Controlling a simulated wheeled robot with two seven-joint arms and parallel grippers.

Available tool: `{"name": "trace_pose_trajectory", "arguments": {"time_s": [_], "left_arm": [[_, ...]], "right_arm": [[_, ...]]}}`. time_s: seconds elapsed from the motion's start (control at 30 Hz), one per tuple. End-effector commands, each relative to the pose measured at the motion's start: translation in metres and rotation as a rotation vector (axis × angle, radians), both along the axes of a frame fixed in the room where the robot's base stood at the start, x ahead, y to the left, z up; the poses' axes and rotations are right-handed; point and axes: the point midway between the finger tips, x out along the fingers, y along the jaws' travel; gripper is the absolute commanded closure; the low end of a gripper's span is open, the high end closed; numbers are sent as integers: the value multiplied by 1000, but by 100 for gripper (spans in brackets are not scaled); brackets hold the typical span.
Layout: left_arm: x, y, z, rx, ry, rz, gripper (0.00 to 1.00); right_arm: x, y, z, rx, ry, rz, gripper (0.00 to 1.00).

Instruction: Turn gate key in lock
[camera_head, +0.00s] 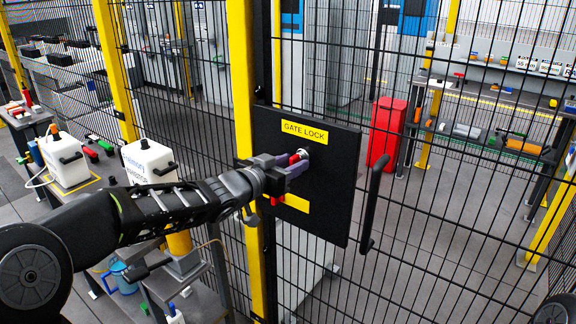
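The gate lock is a black plate (335,195) with a yellow "GATE LOCK" label (304,132), fixed to the mesh gate. A silver lock cylinder (302,153) sits below the label. My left gripper (293,165) is at the cylinder, with a red key (296,158) between its fingertips; it looks shut on the key. The key's tip is at the cylinder; how deep it sits is hidden by the fingers. Another small red piece (277,200) shows below the gripper. My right gripper is not in view.
A black gate handle (375,195) stands right of the plate, and a yellow post (243,80) is to its left. Black mesh spans the view. White boxes (148,160) stand at left, near my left arm.

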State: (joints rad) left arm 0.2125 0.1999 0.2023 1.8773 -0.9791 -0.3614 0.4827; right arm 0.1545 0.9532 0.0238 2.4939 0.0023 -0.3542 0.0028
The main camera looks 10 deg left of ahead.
Motion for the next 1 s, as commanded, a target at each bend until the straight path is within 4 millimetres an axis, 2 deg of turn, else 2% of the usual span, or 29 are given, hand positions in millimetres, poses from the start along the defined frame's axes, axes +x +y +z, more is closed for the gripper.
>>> {"name": "trace_pose_trajectory", "arguments": {"time_s": [0.07, 0.53, 1.0], "left_arm": [[0, 0, 0, 0, 0, 0, 63], [0, 0, 0, 0, 0, 0, 100], [0, 0, 1, -7, 3, 0, 100]], "right_arm": [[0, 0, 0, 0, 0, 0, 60], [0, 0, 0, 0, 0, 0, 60], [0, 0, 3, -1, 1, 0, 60]]}}
